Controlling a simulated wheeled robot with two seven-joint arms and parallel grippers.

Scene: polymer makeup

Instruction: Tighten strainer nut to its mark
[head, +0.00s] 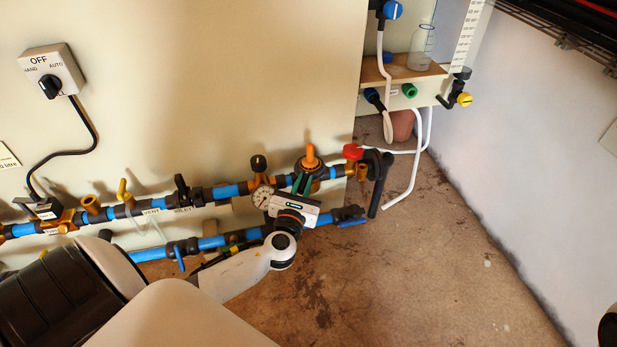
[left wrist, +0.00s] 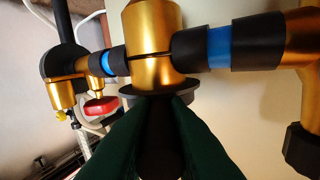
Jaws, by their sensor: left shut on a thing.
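The brass strainer body (head: 311,166), with an orange upright piece on top, sits in the upper pipe run. It shows large in the left wrist view (left wrist: 153,42), with a thin dark line across it. A black flange (left wrist: 130,90) is below the body. My left gripper (head: 302,184), with dark green fingers, reaches it from below. In the left wrist view its fingers (left wrist: 160,130) are shut on a dark round piece under the flange, which looks like the strainer nut. The fingers hide most of this piece, and I cannot make out a mark on it. My right gripper is not in view.
A pressure gauge (head: 262,195) is close left of my left gripper. A red-handled valve (head: 353,152) is to the right. A lower blue pipe (head: 150,254) runs below. A shelf (head: 408,72) holds a beaker (head: 421,50). The floor (head: 440,260) at right is clear.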

